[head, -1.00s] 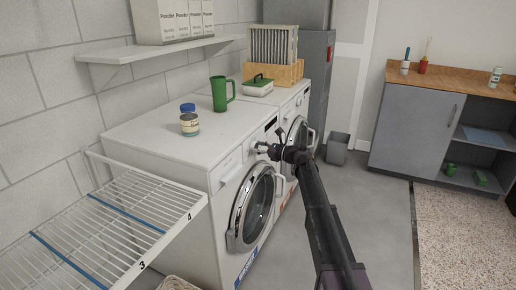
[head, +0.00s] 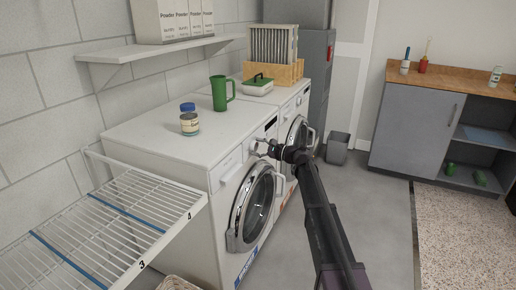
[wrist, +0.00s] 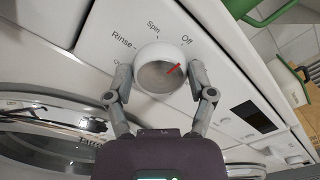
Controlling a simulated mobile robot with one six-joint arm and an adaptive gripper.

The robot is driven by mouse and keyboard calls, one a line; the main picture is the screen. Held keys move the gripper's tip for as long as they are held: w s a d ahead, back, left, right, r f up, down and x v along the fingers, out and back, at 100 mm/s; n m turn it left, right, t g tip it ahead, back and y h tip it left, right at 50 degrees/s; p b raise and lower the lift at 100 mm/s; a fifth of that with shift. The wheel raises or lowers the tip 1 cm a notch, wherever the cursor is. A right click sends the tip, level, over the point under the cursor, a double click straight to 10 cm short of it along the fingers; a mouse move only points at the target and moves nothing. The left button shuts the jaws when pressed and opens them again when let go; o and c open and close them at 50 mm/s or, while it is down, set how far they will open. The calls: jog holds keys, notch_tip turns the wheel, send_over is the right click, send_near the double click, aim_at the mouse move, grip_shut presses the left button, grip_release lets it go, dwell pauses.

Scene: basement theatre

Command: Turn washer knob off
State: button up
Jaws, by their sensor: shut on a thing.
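The white washer knob (wrist: 160,68) sits on the front panel of the near washing machine (head: 150,150). Printed words Rinse, Spin and Off (wrist: 187,40) surround it in the wrist view. The knob's red mark points to the upper right, on the Off side; I cannot tell whether it lines up exactly. My gripper (wrist: 155,84) is shut on the knob, one finger on each side. In the head view, my gripper (head: 263,147) is at the panel, above the round door (head: 252,208), and the knob is hard to make out.
A green pitcher (head: 220,93) and a blue-lidded jar (head: 189,122) stand on the washer top. A second machine (head: 292,108) stands beside it. A wire rack (head: 105,225) is at the near left. The floor (head: 375,215) to the right is clear.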

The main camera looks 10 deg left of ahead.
jog(key=shift+a+n, duration=0.15)
jog(key=shift+n, duration=0.15)
jog(key=o, duration=1.1)
jog(key=shift+v, duration=6.05)
